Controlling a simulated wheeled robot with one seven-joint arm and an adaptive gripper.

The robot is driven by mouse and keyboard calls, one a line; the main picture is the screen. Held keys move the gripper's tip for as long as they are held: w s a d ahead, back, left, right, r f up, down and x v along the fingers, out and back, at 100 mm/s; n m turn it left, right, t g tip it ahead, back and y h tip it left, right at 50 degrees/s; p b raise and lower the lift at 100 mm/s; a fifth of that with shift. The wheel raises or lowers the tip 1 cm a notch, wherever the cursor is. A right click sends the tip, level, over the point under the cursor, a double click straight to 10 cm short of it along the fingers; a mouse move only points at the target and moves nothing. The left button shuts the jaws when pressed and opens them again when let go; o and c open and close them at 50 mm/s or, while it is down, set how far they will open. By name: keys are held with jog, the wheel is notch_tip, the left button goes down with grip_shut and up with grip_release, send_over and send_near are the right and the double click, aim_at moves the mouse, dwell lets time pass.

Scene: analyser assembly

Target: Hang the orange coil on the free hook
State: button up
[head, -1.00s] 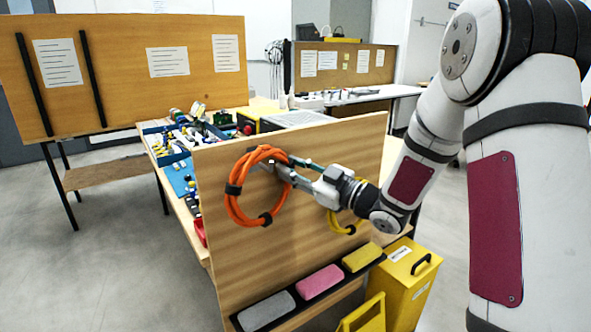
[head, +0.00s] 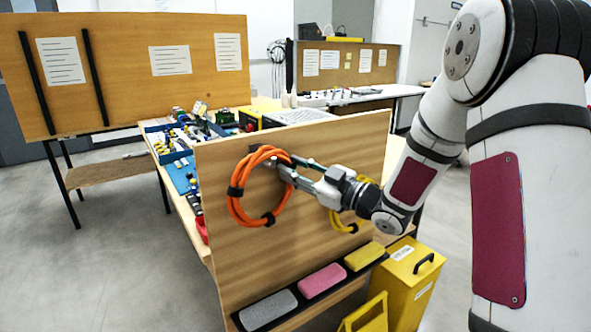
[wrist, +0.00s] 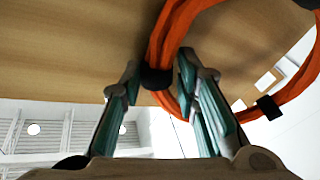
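The orange coil (head: 234,204) is a loop with black straps, upright against the front face of the wooden panel, left of centre. My gripper (head: 286,167) is at its upper right edge. In the wrist view my gripper's fingers (wrist: 157,72) stand apart on either side of the coil (wrist: 176,28) at a black strap, with narrow gaps beside it. A small grey piece shows inside the coil's top; I cannot tell clearly whether the coil rests on a hook. A yellow coil (head: 337,222) hangs on the same panel, partly hidden behind my gripper.
The wooden panel (head: 230,262) has a black ledge below with a grey block (head: 268,309), a pink block (head: 321,281) and a yellow block (head: 364,256). A cluttered workbench lies behind the panel.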

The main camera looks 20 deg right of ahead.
jog(key=shift+o, duration=1.4)
